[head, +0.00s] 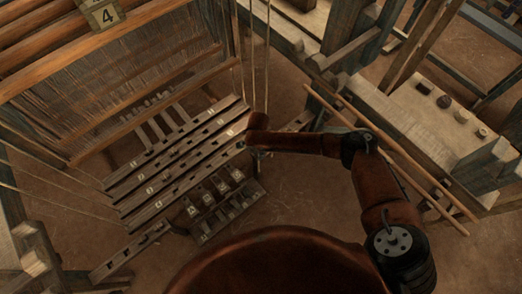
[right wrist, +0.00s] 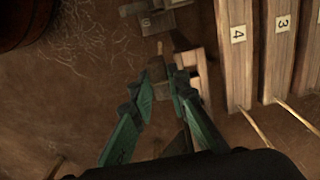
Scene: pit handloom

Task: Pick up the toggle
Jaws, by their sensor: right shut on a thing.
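My right gripper (right wrist: 162,86) shows in the right wrist view with its two green fingers closing in on a small brown wooden piece, which looks like the toggle (right wrist: 157,68). It is shut on this piece, and the fingertips partly hide it. In the head view my right arm reaches in from the lower right, and the right gripper (head: 260,155) is small and dark at the right ends of the slatted bars. The toggle cannot be made out in the head view. My left gripper is not in view.
Cords hang close by. Two long poles (head: 400,160) and a bench (head: 425,125) with small items are at the right. Numbered bars (right wrist: 238,65) also show in the wrist view.

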